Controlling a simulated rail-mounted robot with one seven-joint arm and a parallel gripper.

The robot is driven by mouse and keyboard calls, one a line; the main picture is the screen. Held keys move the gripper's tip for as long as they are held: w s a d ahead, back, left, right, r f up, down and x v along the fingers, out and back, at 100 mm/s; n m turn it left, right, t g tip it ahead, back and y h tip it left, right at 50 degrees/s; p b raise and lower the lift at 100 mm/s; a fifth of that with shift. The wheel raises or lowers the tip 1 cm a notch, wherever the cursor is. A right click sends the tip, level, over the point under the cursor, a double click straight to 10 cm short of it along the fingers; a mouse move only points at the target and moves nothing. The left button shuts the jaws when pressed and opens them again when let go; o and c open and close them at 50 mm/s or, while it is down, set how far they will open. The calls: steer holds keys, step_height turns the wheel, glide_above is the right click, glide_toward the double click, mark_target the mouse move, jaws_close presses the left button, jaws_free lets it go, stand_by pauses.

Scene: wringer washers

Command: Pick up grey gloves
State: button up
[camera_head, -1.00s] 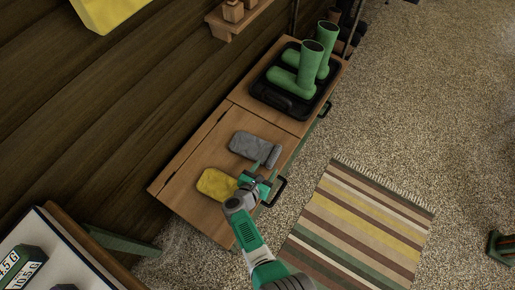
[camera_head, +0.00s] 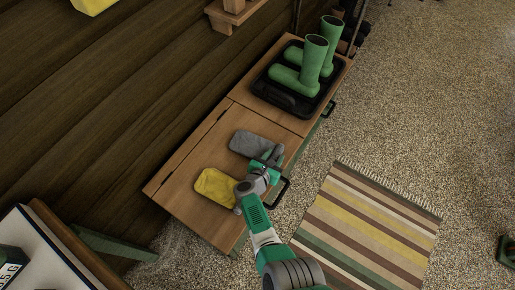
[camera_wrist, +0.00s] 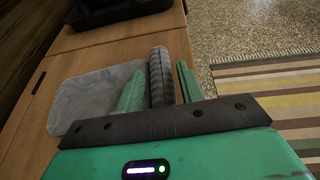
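The grey gloves (camera_head: 252,143) lie on the wooden chest's lid, a flat mitt shape with a narrower grey part at its right end. In the wrist view the flat grey part (camera_wrist: 90,100) lies left of my fingers, and a ridged grey strip (camera_wrist: 161,78) stands between them. My gripper (camera_head: 268,163) is at the right end of the grey gloves. In the wrist view my gripper (camera_wrist: 162,70) has its two green fingers apart, one on each side of the ridged strip. A small gap shows at the right finger; contact at the left finger is unclear.
A yellow glove (camera_head: 215,187) lies just left of my arm on the chest (camera_head: 190,160). Green boots (camera_head: 312,60) stand on a black tray (camera_head: 262,86) at the chest's far end. A black handle (camera_head: 284,191) sticks out at the front. A striped rug (camera_head: 370,215) lies on the floor.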

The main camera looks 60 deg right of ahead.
jaws_close()
step_height(320, 180, up, 28)
steer(key=p, duration=2.1)
